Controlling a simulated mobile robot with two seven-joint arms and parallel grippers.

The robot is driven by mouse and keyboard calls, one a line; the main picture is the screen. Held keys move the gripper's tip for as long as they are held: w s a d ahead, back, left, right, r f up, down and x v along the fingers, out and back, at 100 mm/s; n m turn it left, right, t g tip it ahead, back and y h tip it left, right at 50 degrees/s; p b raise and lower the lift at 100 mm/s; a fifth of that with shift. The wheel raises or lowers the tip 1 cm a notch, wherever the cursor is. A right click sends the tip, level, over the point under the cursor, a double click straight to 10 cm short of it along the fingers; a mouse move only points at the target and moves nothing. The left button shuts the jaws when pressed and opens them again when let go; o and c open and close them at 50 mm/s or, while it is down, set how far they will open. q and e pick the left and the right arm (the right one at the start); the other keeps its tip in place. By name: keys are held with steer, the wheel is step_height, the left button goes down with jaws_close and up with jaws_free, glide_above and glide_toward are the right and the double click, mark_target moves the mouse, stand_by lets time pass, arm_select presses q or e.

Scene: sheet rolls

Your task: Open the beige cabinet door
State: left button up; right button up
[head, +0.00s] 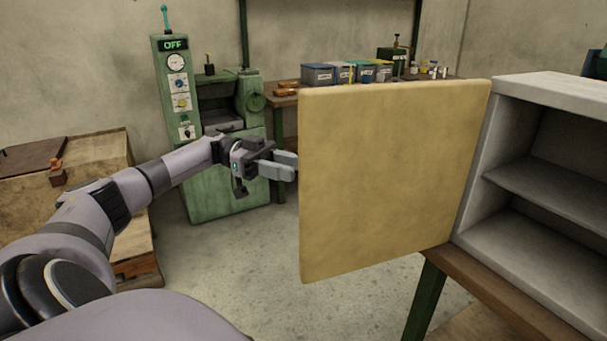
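The beige cabinet door (390,180) stands swung wide open, hinged at its right edge to the pale grey cabinet (545,85). The cabinet's inside shows bare shelves. My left gripper (290,167) is just left of the door's free edge at about mid-height. Its two fingers point right toward that edge, and they look apart, with nothing seen between them. I cannot tell whether the fingertips touch the door. No handle shows on the visible face of the door. My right gripper is not in view.
The cabinet stands on a wooden table (490,300) with green legs. A green machine (230,185) with an OFF display stands behind my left arm. A wooden crate (140,215) is at the left. Several small bins (345,73) sit on a back bench. Concrete floor is clear below the door.

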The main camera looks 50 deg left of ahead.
arm_select(q)
steer(key=shift+v, duration=1.1)
